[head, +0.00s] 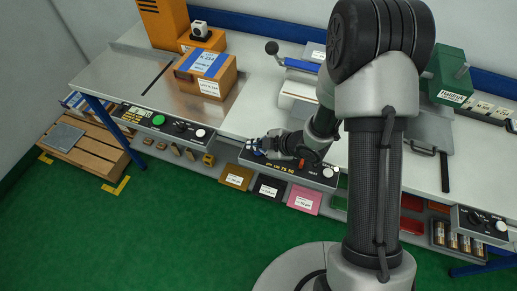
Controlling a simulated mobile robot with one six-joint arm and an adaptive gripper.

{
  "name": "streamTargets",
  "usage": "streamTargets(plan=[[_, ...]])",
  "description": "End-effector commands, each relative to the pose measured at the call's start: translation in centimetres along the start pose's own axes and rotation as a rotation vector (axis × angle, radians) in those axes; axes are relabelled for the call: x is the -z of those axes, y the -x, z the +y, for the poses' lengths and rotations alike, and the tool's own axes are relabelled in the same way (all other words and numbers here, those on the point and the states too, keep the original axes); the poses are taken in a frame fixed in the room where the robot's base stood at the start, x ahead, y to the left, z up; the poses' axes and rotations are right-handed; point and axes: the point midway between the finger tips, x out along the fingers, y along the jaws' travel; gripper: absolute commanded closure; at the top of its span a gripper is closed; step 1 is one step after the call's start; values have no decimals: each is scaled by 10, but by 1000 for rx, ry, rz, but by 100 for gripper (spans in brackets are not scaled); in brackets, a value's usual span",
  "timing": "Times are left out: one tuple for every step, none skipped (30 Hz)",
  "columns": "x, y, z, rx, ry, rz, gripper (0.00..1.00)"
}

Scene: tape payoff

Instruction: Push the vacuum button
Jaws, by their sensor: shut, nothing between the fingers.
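My gripper (258,146) is low at the front edge of the bench, at the left end of the middle control panel (314,176). It is small and dark here, with its fingers shut and empty. It covers part of that panel. A left panel (130,114) has a green button (158,119), dark knobs and a white button (200,132). A right panel (462,219) also has a white button (501,226). The labels are too small to tell which button is the vacuum one; whether the fingers touch the panel is unclear.
A cardboard box (184,75) with blue tape stands on the bench (250,110) at the left. A green machine (447,72) stands at the back right. The green floor (150,235) in front is clear.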

Motion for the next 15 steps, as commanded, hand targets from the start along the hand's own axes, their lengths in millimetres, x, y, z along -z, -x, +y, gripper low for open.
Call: streamTargets(plan=[[0,0,0,0,0,0,100],[0,0,0,0,0,0,100],[0,0,0,0,0,0,100],[0,0,0,0,0,0,100],[0,0,0,0,0,0,100],[0,0,0,0,0,0,100],[0,0,0,0,0,0,100],[0,0,0,0,0,0,100],[-1,-1,-1,0,0,0,100],[-1,-2,-1,0,0,0,100],[-2,-2,-2,0,0,0,100],[-2,-3,-2,0,0,0,100],[-3,-4,-3,0,0,0,100],[-4,-5,-4,0,0,0,100],[-5,-6,-5,0,0,0,100]])
